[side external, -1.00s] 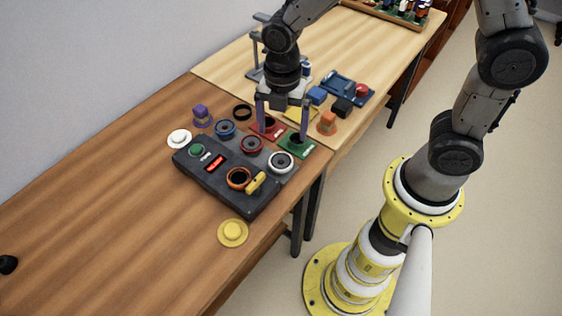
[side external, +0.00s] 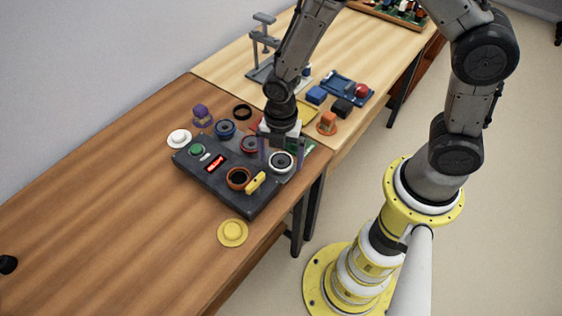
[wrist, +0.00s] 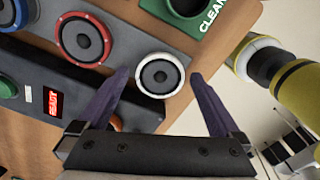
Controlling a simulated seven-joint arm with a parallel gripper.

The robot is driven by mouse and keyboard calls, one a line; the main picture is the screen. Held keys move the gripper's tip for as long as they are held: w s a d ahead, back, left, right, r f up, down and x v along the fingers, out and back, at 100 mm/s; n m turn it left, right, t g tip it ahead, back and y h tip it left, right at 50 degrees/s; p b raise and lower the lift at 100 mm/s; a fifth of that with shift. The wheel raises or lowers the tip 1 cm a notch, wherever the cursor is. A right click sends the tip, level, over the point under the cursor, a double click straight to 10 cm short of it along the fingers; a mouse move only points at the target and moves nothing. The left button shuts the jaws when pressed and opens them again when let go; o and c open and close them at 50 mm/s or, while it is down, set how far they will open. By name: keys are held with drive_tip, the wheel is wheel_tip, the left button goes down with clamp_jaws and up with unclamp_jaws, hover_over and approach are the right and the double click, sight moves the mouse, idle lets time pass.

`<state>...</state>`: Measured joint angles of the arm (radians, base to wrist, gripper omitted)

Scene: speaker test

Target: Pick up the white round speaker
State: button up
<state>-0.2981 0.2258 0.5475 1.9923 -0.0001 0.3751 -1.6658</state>
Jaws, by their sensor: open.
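I cannot tell the exact height of the fingertips above the box.
The wooden table (side external: 110,220) is mostly clear at left.

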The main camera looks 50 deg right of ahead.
drive_tip(key=c, duration=1.2)
drive_tip(key=shift+r, duration=0.2)
